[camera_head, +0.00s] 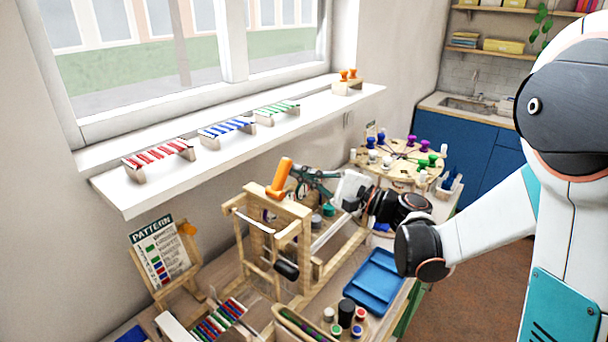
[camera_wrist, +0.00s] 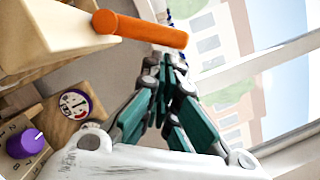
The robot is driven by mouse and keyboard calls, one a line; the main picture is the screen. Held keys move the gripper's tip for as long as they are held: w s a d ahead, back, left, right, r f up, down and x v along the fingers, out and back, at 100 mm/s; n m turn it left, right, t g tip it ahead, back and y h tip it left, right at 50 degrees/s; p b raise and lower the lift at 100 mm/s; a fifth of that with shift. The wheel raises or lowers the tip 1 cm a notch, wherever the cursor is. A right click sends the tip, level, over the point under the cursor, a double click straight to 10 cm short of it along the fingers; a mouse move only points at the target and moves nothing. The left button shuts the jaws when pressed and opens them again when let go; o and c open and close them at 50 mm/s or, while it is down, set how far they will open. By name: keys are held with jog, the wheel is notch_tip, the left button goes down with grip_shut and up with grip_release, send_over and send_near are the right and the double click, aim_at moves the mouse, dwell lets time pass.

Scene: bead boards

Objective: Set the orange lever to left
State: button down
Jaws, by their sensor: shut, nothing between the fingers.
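The orange lever (camera_head: 281,178) stands on top of a wooden frame (camera_head: 284,207) on the workbench, tilted a little to the right at its upper end. In the wrist view the orange lever (camera_wrist: 140,29) runs out from the pale wooden block (camera_wrist: 50,32), its free end just past my fingertips. My gripper (camera_head: 296,176) is shut and empty, its teal fingers just right of the lever. In the wrist view my gripper (camera_wrist: 168,62) has its tips very close to the lever; I cannot tell whether they touch.
A white windowsill (camera_head: 230,145) with bead racks runs behind the frame. A blue tray (camera_head: 375,283) lies at the front right of the bench. A round peg board (camera_head: 400,165) stands behind my arm. A pattern card (camera_head: 163,250) stands at left. A purple knob (camera_wrist: 26,143) sits near the block.

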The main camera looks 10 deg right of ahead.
aim_at(291, 162)
jog(key=shift+s+a+r+n+p, duration=0.15)
jog(key=shift+r+n+p, duration=0.35)
jog(key=shift+n, duration=0.3)
jog(key=r+n+p, duration=0.1)
jog(key=s+a+n+p, duration=0.1)
jog(key=n, duration=0.1)
jog(key=r+n+g, duration=0.1)
jog(key=n, duration=0.1)
jog(key=shift+s+a+r+h+p, duration=0.2)
jog(key=shift+a+r+h+p, duration=0.05)
jog(key=shift+r+h+p, duration=0.15)
jog(key=s+a+n, duration=0.1)
jog(key=n, duration=0.1)
jog(key=r+n+h+p, duration=0.1)
jog(key=n, duration=0.1)
jog(key=s+a+n+p, duration=0.1)
jog(key=n, duration=0.1)
jog(key=shift+s+a+r+g+h, duration=0.15)
jog(key=shift+s+a+g+h, duration=0.15)
jog(key=shift+s+a+g, duration=0.1)
jog(key=shift+s+a+p, duration=0.2)
jog(key=shift+p, duration=0.1)
jog(key=shift+s+a, duration=0.1)
